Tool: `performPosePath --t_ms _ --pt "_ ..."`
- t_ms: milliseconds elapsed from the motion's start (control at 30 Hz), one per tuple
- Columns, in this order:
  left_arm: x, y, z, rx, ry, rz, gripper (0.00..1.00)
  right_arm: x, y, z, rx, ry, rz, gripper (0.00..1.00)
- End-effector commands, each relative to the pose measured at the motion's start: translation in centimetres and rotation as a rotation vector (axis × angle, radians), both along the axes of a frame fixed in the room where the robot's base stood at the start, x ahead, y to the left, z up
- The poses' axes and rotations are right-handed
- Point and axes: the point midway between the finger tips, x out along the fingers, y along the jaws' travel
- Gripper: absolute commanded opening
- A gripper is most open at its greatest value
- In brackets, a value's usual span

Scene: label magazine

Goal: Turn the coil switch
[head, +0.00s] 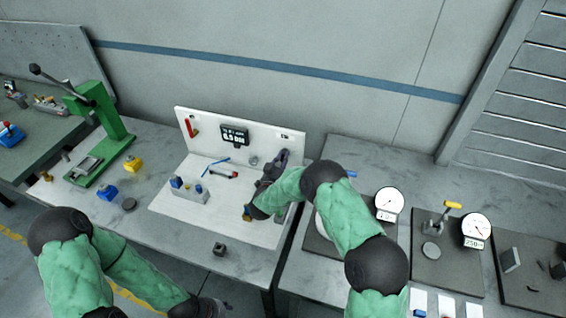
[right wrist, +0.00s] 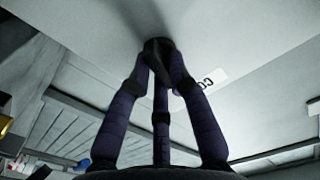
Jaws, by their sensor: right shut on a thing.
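The coil switch (right wrist: 157,46) is a dark knob on the white upright panel (head: 213,124), with a label starting "CO" (right wrist: 208,80) beside it in the right wrist view. My right gripper (head: 283,155) reaches the right end of the panel. In the right wrist view its purple fingers (right wrist: 160,70) are closed around the dark knob, so much of the knob is covered. In the head view my gripper hides the switch. My left gripper (head: 208,306) shows only partly at the bottom edge, low in front of the bench, and its fingers cannot be made out.
The panel carries a black display (head: 234,136) and a red part (head: 191,126). A grey block with blue parts (head: 188,192) and a blue pen-like stick (head: 216,161) lie on the white base board. A green press (head: 98,130) stands left; round gauges (head: 389,203) stand right.

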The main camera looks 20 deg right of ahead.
Motion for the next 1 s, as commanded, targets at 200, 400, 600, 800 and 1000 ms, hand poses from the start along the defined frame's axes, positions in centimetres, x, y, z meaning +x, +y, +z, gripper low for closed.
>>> performPosePath --t_ms 200,400,600,800,1000 --pt "0.0 0.0 -3.0 0.000 0.000 0.000 0.40 0.0 -0.1 -0.5 0.155 -0.108 -0.001 0.00" --pt "0.0 0.0 -5.1 0.000 0.000 0.000 0.40 0.0 -0.1 -0.5 0.285 -0.196 0.000 0.00" --pt "0.0 0.0 -6.6 0.000 0.000 0.000 0.40 -0.1 -0.1 -0.6 0.385 -0.261 -0.001 0.00" --pt "0.0 0.0 -7.4 0.000 0.000 0.000 0.40 -0.1 -0.1 -0.5 0.445 -0.301 -0.001 0.00" --pt "0.0 0.0 -7.6 0.000 0.000 0.000 0.40 -0.1 -0.1 -0.4 0.468 -0.316 0.000 0.00"
